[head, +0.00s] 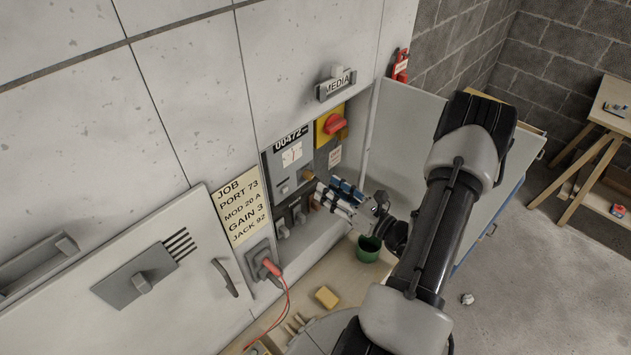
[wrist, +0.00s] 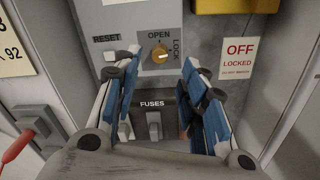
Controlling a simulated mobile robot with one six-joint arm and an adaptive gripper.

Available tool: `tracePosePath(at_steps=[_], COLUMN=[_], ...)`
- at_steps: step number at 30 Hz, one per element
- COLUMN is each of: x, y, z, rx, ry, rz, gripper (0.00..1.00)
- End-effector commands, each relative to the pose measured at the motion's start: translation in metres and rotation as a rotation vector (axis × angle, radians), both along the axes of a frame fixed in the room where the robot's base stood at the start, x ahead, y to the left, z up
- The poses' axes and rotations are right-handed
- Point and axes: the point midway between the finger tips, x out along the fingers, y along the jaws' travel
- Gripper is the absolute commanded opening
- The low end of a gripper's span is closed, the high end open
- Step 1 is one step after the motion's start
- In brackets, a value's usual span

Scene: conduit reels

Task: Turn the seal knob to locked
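The seal knob (wrist: 160,57) is a small brass-coloured round knob on a grey panel in the wrist view. OPEN is printed above it and LOCK to its right. I cannot clearly tell which mark its pointer faces. In the head view the knob (head: 308,175) shows small, just beyond my gripper (head: 338,198). In the wrist view my gripper (wrist: 159,68) is open, its blue-padded fingers wide apart on either side of the knob's line. The knob lies between and slightly beyond the fingertips, and nothing is held.
A RESET button (wrist: 110,56) sits left of the knob. A FUSES switch (wrist: 154,125) is below. A red rotary handle (head: 335,123) on yellow is above, with an OFF LOCKED sign (wrist: 238,58) at right. The open cabinet door (head: 400,130) stands beside my arm.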

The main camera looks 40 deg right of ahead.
Motion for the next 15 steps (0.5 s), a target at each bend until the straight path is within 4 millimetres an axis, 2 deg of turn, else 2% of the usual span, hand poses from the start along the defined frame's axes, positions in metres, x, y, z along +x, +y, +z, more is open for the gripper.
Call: tracePosePath(at_steps=[1, 6, 10, 15], x=[0.012, 0.040, 0.052, 0.058], y=[0.003, 0.005, 0.006, 0.006], z=[-0.001, 0.000, 0.000, 0.000], rx=[-0.001, -0.002, -0.001, 0.001], ry=[0.000, -0.001, -0.001, 0.000], rz=[0.006, 0.004, 0.002, 0.000], gripper=[0.39, 0.39, 0.39, 0.39])
